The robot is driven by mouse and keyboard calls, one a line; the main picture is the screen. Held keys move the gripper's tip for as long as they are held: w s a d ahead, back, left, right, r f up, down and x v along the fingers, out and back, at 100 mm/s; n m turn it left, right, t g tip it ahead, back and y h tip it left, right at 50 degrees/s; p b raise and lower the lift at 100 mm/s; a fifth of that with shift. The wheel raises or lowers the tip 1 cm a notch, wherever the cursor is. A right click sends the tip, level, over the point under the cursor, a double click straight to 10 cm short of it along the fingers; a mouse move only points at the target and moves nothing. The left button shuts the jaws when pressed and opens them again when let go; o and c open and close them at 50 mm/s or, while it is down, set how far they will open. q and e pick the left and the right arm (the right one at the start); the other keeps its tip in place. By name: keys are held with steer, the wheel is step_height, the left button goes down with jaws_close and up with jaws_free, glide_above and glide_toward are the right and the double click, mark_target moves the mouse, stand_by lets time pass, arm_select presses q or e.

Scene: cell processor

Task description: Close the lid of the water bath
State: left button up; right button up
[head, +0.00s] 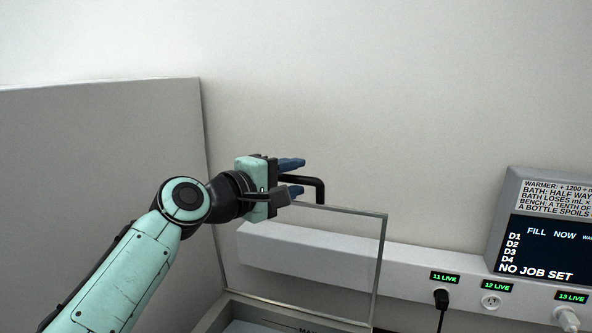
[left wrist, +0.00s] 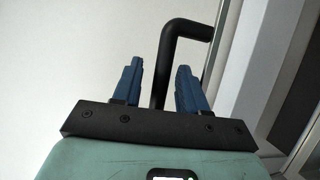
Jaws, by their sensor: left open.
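The water bath (head: 285,322) is at the bottom of the head view, partly cut off. Its clear lid (head: 330,240) stands raised and nearly upright. A black bar handle (head: 318,183) sits at the lid's top edge; it also shows in the left wrist view (left wrist: 180,40). My left gripper (head: 293,177) is open at the lid's top, and its blue fingers are on either side of the handle in the left wrist view. I cannot tell whether they touch it. My right gripper is not in view.
A white power rail (head: 275,252) with labelled sockets and plugs runs along the wall behind the lid. A dark screen (head: 545,245) stands at the right. A large grey panel (head: 110,150) is at the left.

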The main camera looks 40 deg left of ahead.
arm_select(q)
steer(key=shift+w, duration=0.8)
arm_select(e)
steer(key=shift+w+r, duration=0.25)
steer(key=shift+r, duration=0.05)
arm_select(q)
steer(key=shift+s, duration=0.1)
jaws_close()
steer(key=shift+f, duration=0.1)
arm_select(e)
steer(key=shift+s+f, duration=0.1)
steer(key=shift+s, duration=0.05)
